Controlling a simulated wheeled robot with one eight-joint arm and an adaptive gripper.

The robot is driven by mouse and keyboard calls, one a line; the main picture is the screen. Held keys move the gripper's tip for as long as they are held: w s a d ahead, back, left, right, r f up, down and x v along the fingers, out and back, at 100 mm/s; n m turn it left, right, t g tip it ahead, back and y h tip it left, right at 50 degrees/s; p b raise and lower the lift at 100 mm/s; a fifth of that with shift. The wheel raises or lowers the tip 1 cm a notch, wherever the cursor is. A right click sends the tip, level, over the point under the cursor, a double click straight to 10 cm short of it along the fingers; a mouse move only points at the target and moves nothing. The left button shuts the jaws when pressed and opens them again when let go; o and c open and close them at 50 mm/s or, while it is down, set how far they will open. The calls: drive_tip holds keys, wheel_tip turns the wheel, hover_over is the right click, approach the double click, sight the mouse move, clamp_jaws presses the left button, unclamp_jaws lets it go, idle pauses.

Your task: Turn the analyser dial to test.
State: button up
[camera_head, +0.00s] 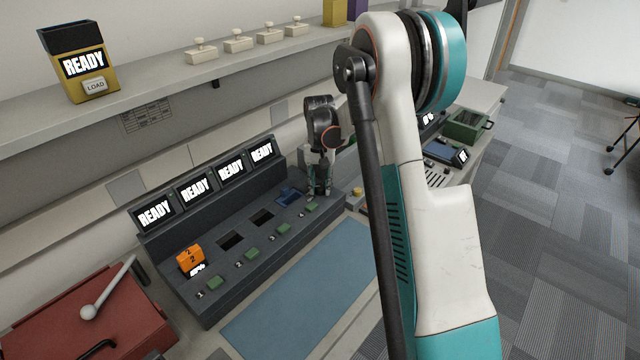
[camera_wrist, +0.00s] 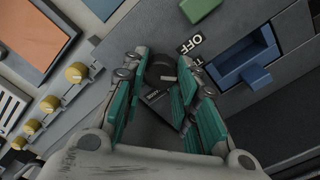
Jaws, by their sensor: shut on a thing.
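The analyser dial (camera_wrist: 158,68) is a dark round knob with a pale pointer mark, seen between my fingers in the wrist view. My gripper (camera_wrist: 160,88) is shut on it, with teal finger pads on both sides. In the head view my gripper (camera_head: 318,190) is at the right end of the dark console, and it hides the dial there. Another label (camera_wrist: 198,70), starting with T, is partly covered by a finger, so I cannot tell where the pointer is set.
The dark console (camera_head: 195,303) carries several READY screens, square slots and green buttons. A blue piece (camera_wrist: 255,75) sits in a slot beside the dial. An orange block (camera_head: 190,257) stands at the console's left. Yellow knobs (camera_wrist: 77,72) are close by. A red box (camera_head: 125,310) stands front left.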

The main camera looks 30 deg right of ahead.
sight(319, 186)
drive_tip(key=o, duration=1.1)
wheel_tip(319, 186, up, 12)
idle(0.5)
